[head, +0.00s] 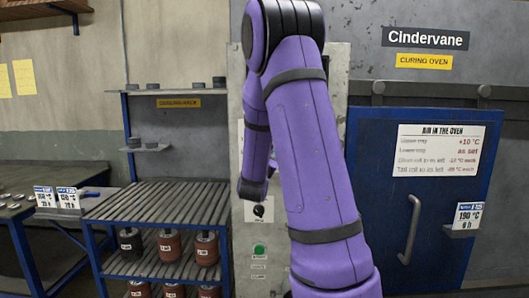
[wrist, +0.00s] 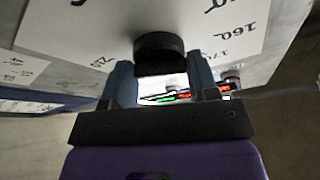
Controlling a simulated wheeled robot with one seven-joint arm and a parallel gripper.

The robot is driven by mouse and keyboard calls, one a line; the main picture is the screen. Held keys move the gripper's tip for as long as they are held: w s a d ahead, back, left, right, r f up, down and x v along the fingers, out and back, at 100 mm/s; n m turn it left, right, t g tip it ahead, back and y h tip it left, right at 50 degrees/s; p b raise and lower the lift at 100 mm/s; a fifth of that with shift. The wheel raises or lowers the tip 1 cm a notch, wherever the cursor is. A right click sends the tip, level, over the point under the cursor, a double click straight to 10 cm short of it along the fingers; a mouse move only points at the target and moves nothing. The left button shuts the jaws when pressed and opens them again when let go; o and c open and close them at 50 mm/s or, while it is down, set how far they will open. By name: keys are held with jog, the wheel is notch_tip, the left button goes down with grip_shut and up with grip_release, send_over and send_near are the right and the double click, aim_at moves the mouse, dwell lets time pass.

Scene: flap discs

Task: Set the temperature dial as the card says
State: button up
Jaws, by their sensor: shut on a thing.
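The temperature dial is a black round knob (wrist: 160,46) on a pale plate printed with numbers; 160 and 170 are readable to its right in the wrist view. In the head view the knob (head: 260,211) shows on the grey panel, just below the end of my arm. My gripper (wrist: 161,78) is shut on the dial, a finger on each side. The dial's pointer cannot be made out. A small card (head: 467,216) on the blue oven door reads 190 °C, with what looks like 6 h below.
A white sheet (head: 438,150) headed "Air in the oven" is on the blue oven door (head: 375,200), above its handle (head: 408,230). A green button (head: 258,250) sits below the dial.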

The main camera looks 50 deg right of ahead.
jog(key=shift+f+n+t, duration=0.1)
jog(key=shift+n+t, duration=0.2)
jog(key=shift+n, duration=0.4)
jog(key=o, duration=0.9)
jog(key=shift+a, duration=0.1)
jog(key=v, duration=1)
jog(key=shift+s+a, duration=0.2)
jog(key=shift+a, duration=0.1)
